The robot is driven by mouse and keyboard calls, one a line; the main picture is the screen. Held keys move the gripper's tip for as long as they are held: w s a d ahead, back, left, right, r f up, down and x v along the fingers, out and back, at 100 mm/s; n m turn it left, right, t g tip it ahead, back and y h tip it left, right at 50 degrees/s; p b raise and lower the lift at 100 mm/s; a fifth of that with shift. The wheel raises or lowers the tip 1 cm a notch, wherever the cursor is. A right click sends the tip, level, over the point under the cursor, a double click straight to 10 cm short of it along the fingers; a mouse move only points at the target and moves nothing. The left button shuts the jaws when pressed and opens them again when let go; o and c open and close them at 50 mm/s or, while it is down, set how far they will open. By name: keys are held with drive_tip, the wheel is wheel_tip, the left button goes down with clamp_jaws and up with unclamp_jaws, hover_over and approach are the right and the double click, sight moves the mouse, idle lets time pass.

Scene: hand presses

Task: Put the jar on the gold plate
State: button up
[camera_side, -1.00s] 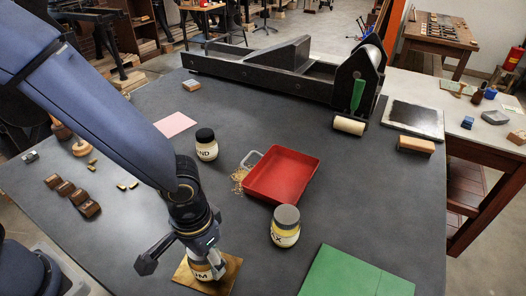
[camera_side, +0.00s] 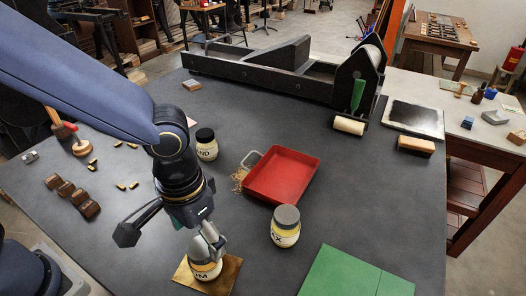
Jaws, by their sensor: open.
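A jar with a pale label reading "HM" (camera_side: 203,272) stands upright on the gold plate (camera_side: 228,275) at the bottom of the side view. My gripper (camera_side: 208,250) points down and is open just over this jar's top. Its fingers hide much of the jar's upper part, and I cannot tell whether they touch it. A second jar with a grey lid (camera_side: 285,228) stands on the table to the right. A third jar with a black lid (camera_side: 206,146) stands farther back.
A red tray (camera_side: 282,175) lies between the jars. A green mat (camera_side: 355,274) lies at the front right, and small dark blocks (camera_side: 73,196) at the left. A large press (camera_side: 290,68) with a roller spans the back.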

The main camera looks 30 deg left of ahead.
drive_tip(key=r, duration=0.5)
drive_tip(key=shift+w+a, duration=0.2)
drive_tip(key=shift+a, duration=0.15)
drive_tip(key=s+a+r+n+t, duration=0.1)
drive_tip(key=a+r, duration=0.3)
drive_tip(key=a, duration=0.6)
drive_tip(key=s+a+r+t, duration=0.2)
drive_tip(key=a+r+t, duration=0.2)
drive_tip(key=a, duration=0.5)
drive_tip(key=shift+s+a+r+n+t, duration=0.2)
drive_tip(key=shift+a+r+n+t, duration=0.1)
drive_tip(key=shift+a+r+n, duration=0.1)
